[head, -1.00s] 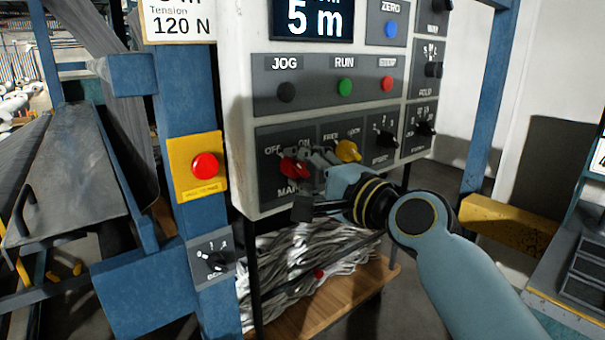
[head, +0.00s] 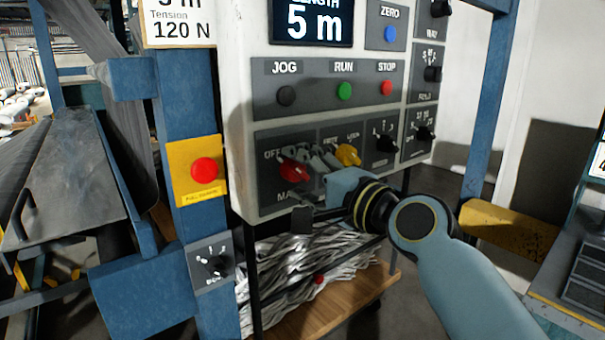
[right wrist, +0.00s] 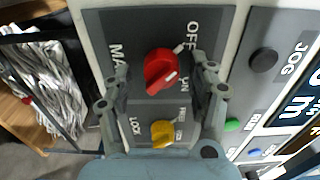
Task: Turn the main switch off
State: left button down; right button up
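The main switch is a red rotary knob (head: 293,172) low on the left of the control panel. In the right wrist view the red knob (right wrist: 160,72) sits between OFF and ON labels, and a white mark on it lies on the ON side. My right gripper (head: 306,186) is at the knob, coming from the right. In the right wrist view my right gripper (right wrist: 158,77) is open, one finger on each side of the knob, with gaps visible between fingers and knob. Part of the switch labels is hidden in the head view. My left gripper is not in view.
A yellow knob (head: 347,155) is close to the right of the red one. Jog, run and stop buttons (head: 344,90) sit above. A red emergency button (head: 204,170) is on a blue post at left. Grey scrap (head: 300,260) lies below the panel.

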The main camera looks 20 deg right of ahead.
jog(key=v, duration=1.2)
jog(key=shift+r, duration=0.1)
